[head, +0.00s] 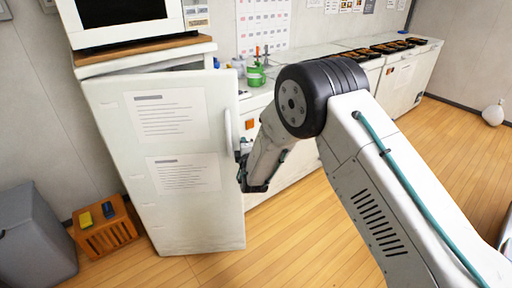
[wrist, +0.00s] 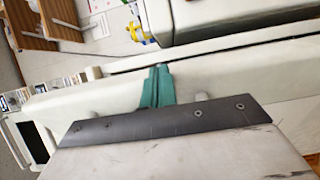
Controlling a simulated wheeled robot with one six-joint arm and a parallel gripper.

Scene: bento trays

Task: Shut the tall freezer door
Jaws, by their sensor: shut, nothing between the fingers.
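The tall freezer door (head: 160,215) is white with two printed sheets on it and stands ajar at the left of the head view. A gap shows between its top edge and the freezer body (head: 140,55). Its pale handle (head: 228,130) is on the right side of the door. My gripper (head: 240,157) is at the door's right edge, just below the handle. In the wrist view my gripper's teal fingers (wrist: 157,85) are together and empty, close against a pale surface. I cannot tell whether they touch it.
A microwave (head: 125,18) sits on a board on top of the freezer. An orange crate (head: 105,240) and a grey bin (head: 35,235) stand left of the door. A white counter (head: 335,60) with black trays (head: 385,46) runs along the wall. The wooden floor at right is mostly clear.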

